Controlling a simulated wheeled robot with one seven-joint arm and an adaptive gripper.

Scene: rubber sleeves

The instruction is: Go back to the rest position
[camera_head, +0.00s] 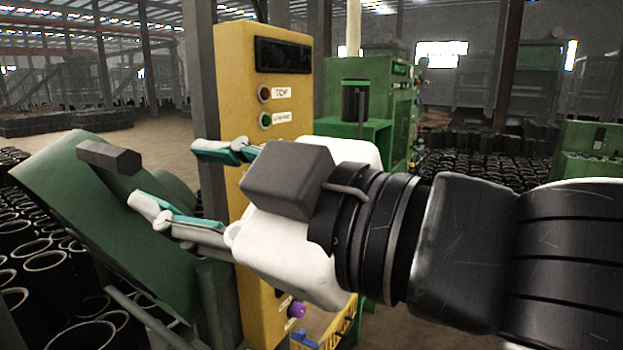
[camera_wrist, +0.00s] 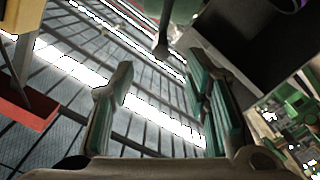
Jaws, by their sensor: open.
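My gripper (camera_head: 177,182) is open and empty in the head view, with its two teal-padded fingers pointing left in front of the yellow control panel (camera_head: 232,75). In the wrist view my gripper (camera_wrist: 165,95) also shows spread, with nothing between the fingers. My arm comes in from the right side of the head view. I cannot tell from the picture how far the fingers are from the panel.
A green sloped chute (camera_head: 75,215) with a dark block stands at the left, close to the fingertips. Many black sleeves (camera_head: 40,262) stand below it. A green machine (camera_head: 385,105) is behind my gripper. Open floor (camera_head: 130,155) shows at the back left.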

